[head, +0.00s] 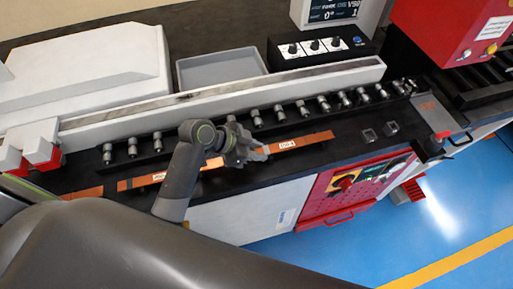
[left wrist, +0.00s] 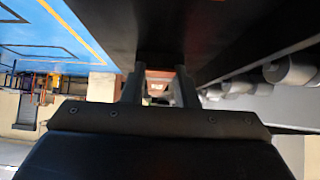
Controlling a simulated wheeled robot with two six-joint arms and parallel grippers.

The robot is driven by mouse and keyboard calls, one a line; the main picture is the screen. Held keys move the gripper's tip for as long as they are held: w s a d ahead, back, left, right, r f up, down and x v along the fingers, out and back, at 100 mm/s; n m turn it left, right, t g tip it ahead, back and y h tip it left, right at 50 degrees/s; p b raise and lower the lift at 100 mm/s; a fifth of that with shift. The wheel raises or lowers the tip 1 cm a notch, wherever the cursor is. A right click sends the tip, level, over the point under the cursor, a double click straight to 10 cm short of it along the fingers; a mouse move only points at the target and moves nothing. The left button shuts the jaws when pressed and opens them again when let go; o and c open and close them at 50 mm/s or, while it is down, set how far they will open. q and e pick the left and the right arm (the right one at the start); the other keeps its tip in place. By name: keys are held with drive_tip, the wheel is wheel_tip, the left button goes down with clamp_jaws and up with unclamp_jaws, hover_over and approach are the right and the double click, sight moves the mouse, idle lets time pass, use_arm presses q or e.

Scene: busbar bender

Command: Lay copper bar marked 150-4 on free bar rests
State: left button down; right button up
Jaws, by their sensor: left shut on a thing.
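My left gripper (head: 258,153) is over the front of the dark bench, shut on a copper bar (head: 310,139) with a white label, too small to read surely. In the left wrist view the two fingers stand on either side of the copper bar (left wrist: 158,84). A copper length (head: 205,164) with another label shows left of the gripper; the gripper hides whether it is the same bar. Two small grey blocks (head: 391,128), which look like bare bar rests, stand right of the bar. My right gripper is not in view.
A row of grey cylinders (head: 256,118) stands behind the bars, before a long pale rail (head: 225,98). A copper piece (head: 87,192) lies at the left. A grey tray (head: 222,68) and a black knob box (head: 320,47) are behind. A red-framed panel (head: 350,187) is in front.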

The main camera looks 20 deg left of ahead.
use_arm(q)
drive_tip(key=shift+f, duration=0.15)
drive_tip(key=c, duration=1.1)
unclamp_jaws()
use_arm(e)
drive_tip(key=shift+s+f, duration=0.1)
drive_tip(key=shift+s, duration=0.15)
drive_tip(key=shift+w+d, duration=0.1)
use_arm(q)
drive_tip(key=shift+s+a+r, duration=0.1)
drive_tip(key=shift+a+r, duration=0.05)
drive_tip(key=shift+r, duration=0.15)
drive_tip(key=shift+b+v, duration=0.9)
drive_tip(key=shift+v, duration=4.9)
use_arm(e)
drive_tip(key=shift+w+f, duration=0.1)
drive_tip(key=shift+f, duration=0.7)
